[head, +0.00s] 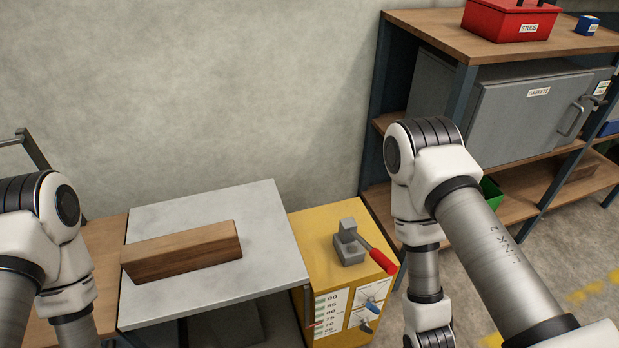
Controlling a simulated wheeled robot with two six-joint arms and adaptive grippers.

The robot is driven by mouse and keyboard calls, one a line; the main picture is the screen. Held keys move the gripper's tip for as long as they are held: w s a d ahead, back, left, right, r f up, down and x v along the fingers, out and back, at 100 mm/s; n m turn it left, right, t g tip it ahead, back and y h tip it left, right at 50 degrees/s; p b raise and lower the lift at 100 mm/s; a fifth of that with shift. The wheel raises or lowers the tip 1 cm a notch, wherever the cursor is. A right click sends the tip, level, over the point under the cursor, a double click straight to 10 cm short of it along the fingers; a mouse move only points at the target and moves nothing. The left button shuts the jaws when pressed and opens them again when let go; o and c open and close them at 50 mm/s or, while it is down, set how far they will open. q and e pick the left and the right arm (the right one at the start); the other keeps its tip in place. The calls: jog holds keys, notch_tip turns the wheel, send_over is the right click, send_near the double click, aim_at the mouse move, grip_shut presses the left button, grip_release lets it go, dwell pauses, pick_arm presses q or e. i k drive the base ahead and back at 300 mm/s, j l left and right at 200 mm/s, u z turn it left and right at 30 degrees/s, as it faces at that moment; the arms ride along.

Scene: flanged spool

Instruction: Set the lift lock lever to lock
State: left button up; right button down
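A lever with a red grip (382,261) sticks out from a small grey block (348,245) on top of the yellow cabinet (318,226). The grip points toward the lower right, over the cabinet's right edge. No lock marking beside this lever can be made out. My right arm hangs just right of the cabinet, apart from the red grip in the picture. My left arm is at the far left. Both grippers are below the picture.
A grey-topped table (267,217) with a wooden block (183,252) stands left of the cabinet. A shelf (440,32) at the right holds a red STUDS bin (508,18) and a grey GASKETS cabinet (520,112). A wall is behind.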

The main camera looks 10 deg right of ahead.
aim_at(365, 327)
jog(key=z, duration=1.1)
